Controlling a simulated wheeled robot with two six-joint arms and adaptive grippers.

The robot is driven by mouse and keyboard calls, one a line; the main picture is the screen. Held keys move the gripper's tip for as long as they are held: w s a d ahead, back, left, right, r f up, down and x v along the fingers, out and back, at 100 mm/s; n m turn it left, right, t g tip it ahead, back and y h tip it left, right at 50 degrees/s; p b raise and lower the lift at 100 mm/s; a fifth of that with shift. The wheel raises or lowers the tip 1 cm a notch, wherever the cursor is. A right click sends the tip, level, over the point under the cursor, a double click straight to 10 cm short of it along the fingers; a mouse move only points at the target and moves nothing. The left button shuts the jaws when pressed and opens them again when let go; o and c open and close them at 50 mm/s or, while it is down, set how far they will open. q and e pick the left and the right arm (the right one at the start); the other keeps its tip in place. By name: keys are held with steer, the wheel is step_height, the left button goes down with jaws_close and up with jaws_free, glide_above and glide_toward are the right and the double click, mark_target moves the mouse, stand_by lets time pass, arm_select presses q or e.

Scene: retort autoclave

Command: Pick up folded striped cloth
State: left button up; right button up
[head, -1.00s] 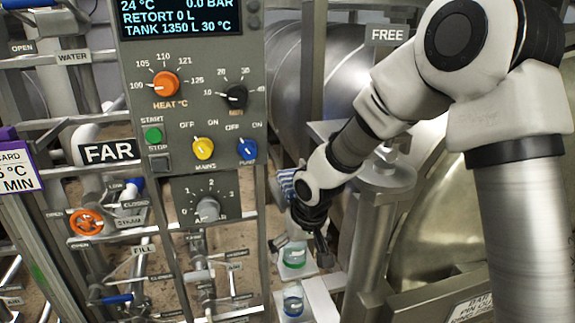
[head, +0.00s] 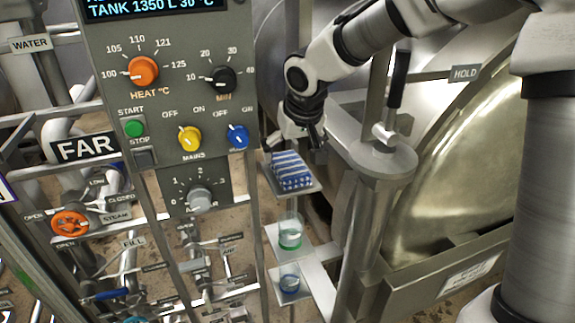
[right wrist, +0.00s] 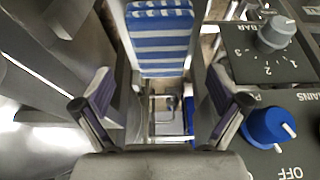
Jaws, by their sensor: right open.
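The folded blue-and-white striped cloth (head: 292,170) lies on a small metal shelf (head: 312,187) to the right of the control panel. My right gripper (head: 300,142) is just above the cloth, pointing down, apart from it as far as I can see. In the right wrist view the cloth (right wrist: 160,40) shows beyond the two spread fingers (right wrist: 160,112), with nothing between them. My left gripper is not in view.
The control panel (head: 165,45) with knobs stands close on the left of the gripper. Lower shelves hold a green-banded beaker (head: 290,235) and a blue-banded one (head: 290,283). A post with a dark lever (head: 397,80) and the round retort door (head: 465,150) stand on the right.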

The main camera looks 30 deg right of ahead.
mark_target(289, 164)
steer(key=x, duration=0.4)
steer(key=shift+s+f+p, duration=0.1)
steer(key=shift+p, duration=0.25)
steer(key=shift+w+f, duration=0.2)
steer(key=shift+w, duration=0.15)
steer(key=shift+s+a+r, duration=0.1)
steer(key=shift+s+r, duration=0.2)
steer(key=shift+s, duration=0.2)
steer(key=c, duration=1.1)
steer(key=shift+w+f, duration=0.1)
steer(key=shift+c, duration=0.2)
